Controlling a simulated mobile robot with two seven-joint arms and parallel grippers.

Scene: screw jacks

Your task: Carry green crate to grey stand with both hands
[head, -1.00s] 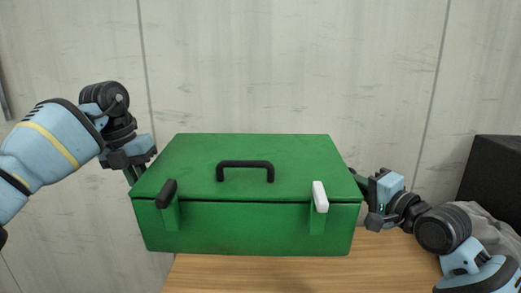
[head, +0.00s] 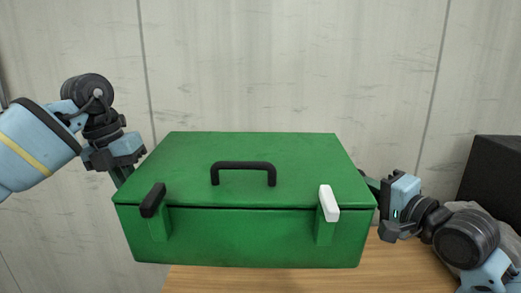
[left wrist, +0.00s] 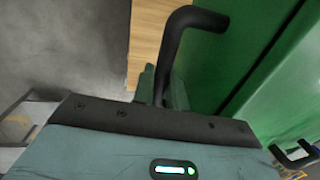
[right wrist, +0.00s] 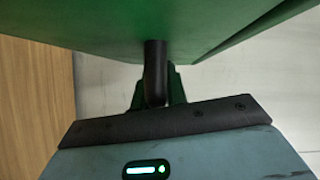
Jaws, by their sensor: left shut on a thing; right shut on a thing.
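The green crate (head: 240,236) is a closed lidded box with a black handle on top, a black latch at front left and a white latch at front right. It is held level in front of me, over the wooden table. My left gripper (head: 121,174) is at its left side, shut on a black side handle, which shows in the left wrist view (left wrist: 174,58). My right gripper (head: 372,184) is at its right side, shut on a dark side handle, which shows in the right wrist view (right wrist: 155,72). I cannot make out the grey stand.
The wooden table top (head: 300,280) shows below the crate. A black box (head: 492,180) and a grey crumpled cloth (head: 500,225) are at the right. A pale panelled wall (head: 290,70) stands behind.

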